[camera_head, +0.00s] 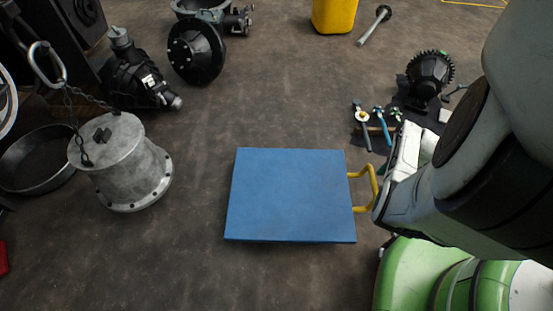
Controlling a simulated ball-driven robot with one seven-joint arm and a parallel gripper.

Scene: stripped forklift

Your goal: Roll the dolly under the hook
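The dolly (290,195) is a flat blue platform on the floor in the middle of the view, with a yellow handle (367,187) on its right side. My gripper (378,207) is at the handle's right end. Its white body covers the fingertips, so I cannot tell whether they are open or shut on the handle. A metal hook or link (47,64) is at the upper left, with chain running down to a grey flanged cylinder (122,162). I cannot tell whether the cylinder hangs or stands on the floor.
Bare floor lies between the dolly and the cylinder. A dark round pan (38,160) is at the far left. Black machine parts (195,52) lie at the back left. A yellow container (334,14) stands at the back. Tools (362,127) and a gear part (430,73) lie at the right.

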